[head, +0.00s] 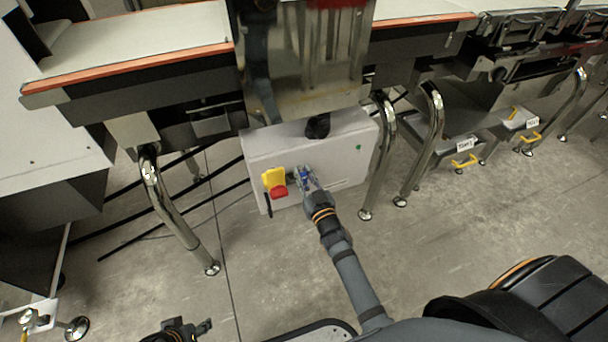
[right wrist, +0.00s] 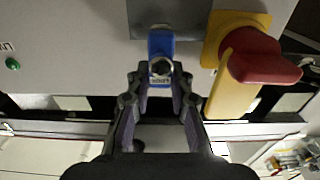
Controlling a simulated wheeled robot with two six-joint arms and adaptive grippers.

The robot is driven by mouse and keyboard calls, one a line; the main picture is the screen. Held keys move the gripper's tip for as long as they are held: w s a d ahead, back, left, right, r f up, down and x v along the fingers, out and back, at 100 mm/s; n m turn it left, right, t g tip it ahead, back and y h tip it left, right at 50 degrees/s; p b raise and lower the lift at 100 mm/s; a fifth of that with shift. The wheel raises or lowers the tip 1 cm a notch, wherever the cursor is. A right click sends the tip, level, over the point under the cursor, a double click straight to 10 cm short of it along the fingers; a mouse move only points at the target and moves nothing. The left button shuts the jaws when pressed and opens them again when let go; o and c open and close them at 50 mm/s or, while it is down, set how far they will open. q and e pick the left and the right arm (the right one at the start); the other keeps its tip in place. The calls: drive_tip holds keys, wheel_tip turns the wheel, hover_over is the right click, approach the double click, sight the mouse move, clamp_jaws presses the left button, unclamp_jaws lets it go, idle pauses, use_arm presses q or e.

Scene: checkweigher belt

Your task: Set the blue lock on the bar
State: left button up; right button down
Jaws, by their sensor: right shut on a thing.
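The blue lock (right wrist: 161,42) is between the fingertips of my right gripper (right wrist: 160,82), which is shut on it. A metal ring shows on the lock's near face. In the head view the lock (head: 304,174) is in front of the pale cabinet, just right of the switch. A grey metal plate (right wrist: 150,12) is behind the lock. I cannot make out the bar for certain, nor whether the lock touches it. The switch has a yellow plate and a red knob (head: 279,191). My left gripper (head: 190,327) is low at the bottom edge, its fingertips apart and empty.
The pale cabinet (head: 350,150) stands under the conveyor, between shiny metal legs (head: 430,140). The yellow and red switch (right wrist: 262,55) is close beside the lock in the right wrist view. A green button (head: 359,147) is farther right. The floor in front is mostly clear.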

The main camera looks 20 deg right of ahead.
drive_tip(key=shift+f+b, duration=0.8)
drive_tip(key=shift+f, duration=0.15)
drive_tip(key=c, duration=1.1)
unclamp_jaws()
drive_tip(key=shift+r, duration=0.1)
drive_tip(key=s, duration=1.2)
drive_tip(key=shift+d, duration=0.2)
